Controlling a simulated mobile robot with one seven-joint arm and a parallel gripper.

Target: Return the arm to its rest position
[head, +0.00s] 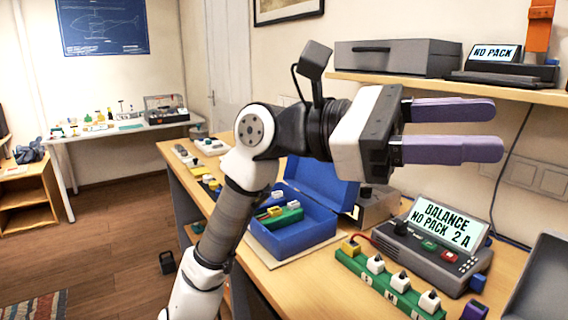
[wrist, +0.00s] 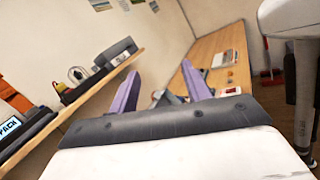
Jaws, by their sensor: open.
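My gripper (head: 478,128) is raised above the workbench (head: 262,279), with its two purple fingers pointing right in the head view. The fingers are apart with nothing between them. In the wrist view the purple fingers (wrist: 162,95) also stand wide apart and empty. My arm is bent, rising from the lower middle of the head view to the wrist. The gripper is apart from the shelf and from everything on the bench. The arm hides part of the bench behind it.
An open blue case (head: 292,238) holds coloured parts. A green strip (head: 385,285) carries several plugs beside a charger (head: 432,245) reading "BALANCE NO PACK 2 A". The shelf (head: 450,84) holds a grey box (head: 397,57) and a "NO PACK" device (head: 497,62), close above the gripper.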

